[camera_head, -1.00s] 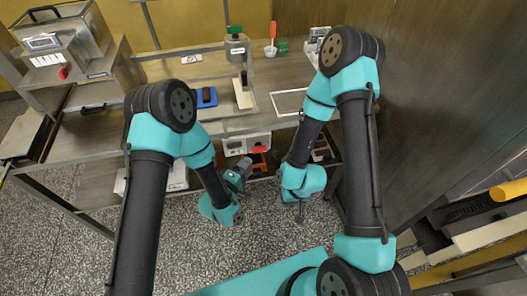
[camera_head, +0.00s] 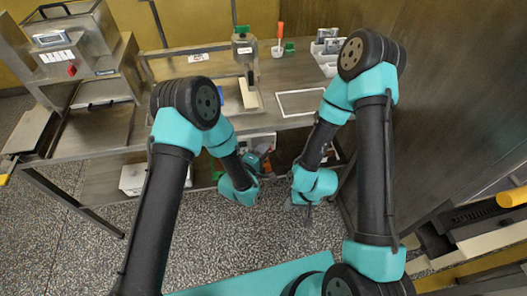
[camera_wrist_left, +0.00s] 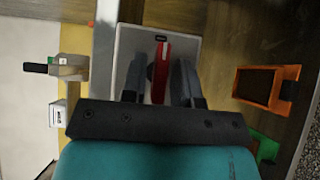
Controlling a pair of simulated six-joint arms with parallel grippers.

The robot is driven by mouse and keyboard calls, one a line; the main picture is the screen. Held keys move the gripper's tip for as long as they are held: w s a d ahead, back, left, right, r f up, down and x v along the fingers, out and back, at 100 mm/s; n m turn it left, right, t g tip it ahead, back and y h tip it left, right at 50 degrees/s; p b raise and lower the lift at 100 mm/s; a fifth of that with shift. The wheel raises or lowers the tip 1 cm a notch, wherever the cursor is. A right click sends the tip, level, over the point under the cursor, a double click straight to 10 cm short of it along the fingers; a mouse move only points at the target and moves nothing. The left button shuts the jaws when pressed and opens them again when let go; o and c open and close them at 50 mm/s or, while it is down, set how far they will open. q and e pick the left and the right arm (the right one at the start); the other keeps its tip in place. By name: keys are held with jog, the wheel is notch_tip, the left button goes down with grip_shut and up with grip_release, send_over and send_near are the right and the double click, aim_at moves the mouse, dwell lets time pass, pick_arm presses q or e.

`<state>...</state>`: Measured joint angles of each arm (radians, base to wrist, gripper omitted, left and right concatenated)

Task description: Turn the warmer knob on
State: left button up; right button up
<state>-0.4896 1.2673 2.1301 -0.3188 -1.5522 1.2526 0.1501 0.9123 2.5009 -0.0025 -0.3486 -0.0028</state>
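In the left wrist view, a red bar-shaped knob (camera_wrist_left: 161,72) stands on the face of a white box (camera_wrist_left: 188,47), which I take for the warmer. The fingers of my left gripper (camera_wrist_left: 159,80) are apart, one on each side of the knob, with visible gaps. Contact cannot be seen. In the head view, my left gripper (camera_head: 262,152) reaches the white box (camera_head: 258,138) under the table and hides most of its front. My right gripper (camera_head: 308,207) hangs low, right of the left one, too small to tell open or shut.
In the left wrist view, an orange-framed tray (camera_wrist_left: 268,85) and a green item (camera_wrist_left: 266,147) lie to the right. In the head view, a machine with a display (camera_head: 75,40) stands at the left. A wooden panel (camera_head: 440,90) closes the right side.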

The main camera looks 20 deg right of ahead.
pick_arm(q)
jog(key=c, duration=0.4)
jog(key=shift+r+m+g+y, duration=0.2)
jog(key=shift+m+g+y, duration=0.4)
jog(key=shift+m+y, duration=0.6)
jog(key=m+g+y, duration=0.1)
jog(key=m+y, duration=0.1)
jog(key=y, duration=0.1)
jog(key=shift+d+r+m+y, duration=0.1)
jog(key=shift+d+m+y, duration=0.05)
jog(key=shift+m+y, duration=0.2)
grip_shut()
jog(key=m+y, duration=0.2)
jog(key=y, duration=0.1)
jog(key=shift+w+d+r+g+y, duration=0.1)
jog(key=shift+g+y, duration=0.2)
jog(key=shift+y, duration=0.05)
jog(key=shift+m+y, duration=0.85)
jog(key=shift+y, duration=0.65)
